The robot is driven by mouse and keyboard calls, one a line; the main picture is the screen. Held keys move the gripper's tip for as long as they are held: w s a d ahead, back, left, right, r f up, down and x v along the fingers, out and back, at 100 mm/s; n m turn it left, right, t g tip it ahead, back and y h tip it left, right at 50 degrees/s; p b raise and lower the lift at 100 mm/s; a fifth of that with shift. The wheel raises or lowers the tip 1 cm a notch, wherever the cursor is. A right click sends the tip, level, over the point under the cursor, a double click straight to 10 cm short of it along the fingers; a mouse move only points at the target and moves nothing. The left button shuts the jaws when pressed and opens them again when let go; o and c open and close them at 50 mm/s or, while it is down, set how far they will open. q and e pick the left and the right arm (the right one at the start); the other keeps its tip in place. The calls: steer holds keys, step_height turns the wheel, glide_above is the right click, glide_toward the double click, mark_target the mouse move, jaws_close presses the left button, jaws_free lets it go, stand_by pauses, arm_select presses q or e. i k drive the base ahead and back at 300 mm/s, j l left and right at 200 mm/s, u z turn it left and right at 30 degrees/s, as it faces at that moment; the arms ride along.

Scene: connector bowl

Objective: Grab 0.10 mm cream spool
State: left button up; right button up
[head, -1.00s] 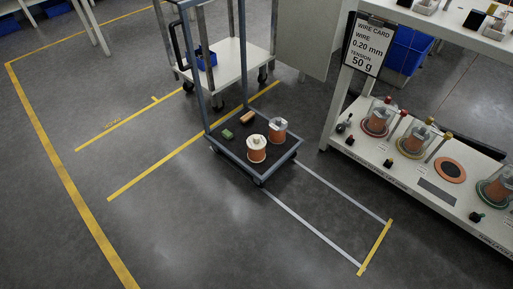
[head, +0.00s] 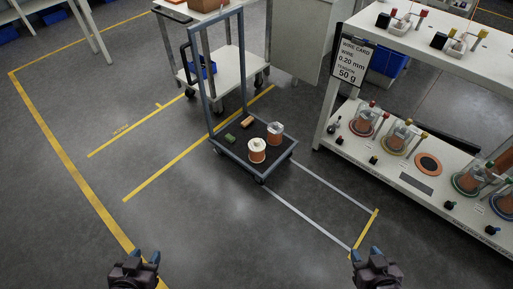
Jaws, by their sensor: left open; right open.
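A spool with a cream flange and copper wire (head: 257,151) stands upright on the dark platform of a blue-grey cart (head: 236,164). No size label on it is readable. A second copper spool with a greyish clear top (head: 275,134) stands just behind it to the right. My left gripper (head: 147,257) and my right gripper (head: 365,254) show at the bottom edge, both open and empty. Both are well short of the cart, with floor between.
A green block (head: 230,138) and an orange-brown block (head: 247,122) lie on the cart. A white shelf rack (head: 412,190) at the right holds several copper spools under clear covers. A wire card (head: 354,60) reads 0.20 mm, 50 g. Floor before the cart is clear.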

mark_target(256, 146)
steer(key=i+j+z, duration=0.2)
steer(key=i+j, duration=0.2)
steer(key=j, duration=0.25)
steer(key=i+j+z, duration=0.1)
steer(key=j, duration=0.25)
steer(key=i+j+z, duration=0.1)
steer(key=j, duration=0.25)
steer(key=i+j+z, duration=0.1)
steer(key=i+j, duration=0.15)
steer(key=i+j+z, duration=0.1)
steer(key=j, duration=0.4)
steer(key=i+j+z, duration=0.1)
steer(key=j, duration=0.3)
steer(key=i, duration=0.05)
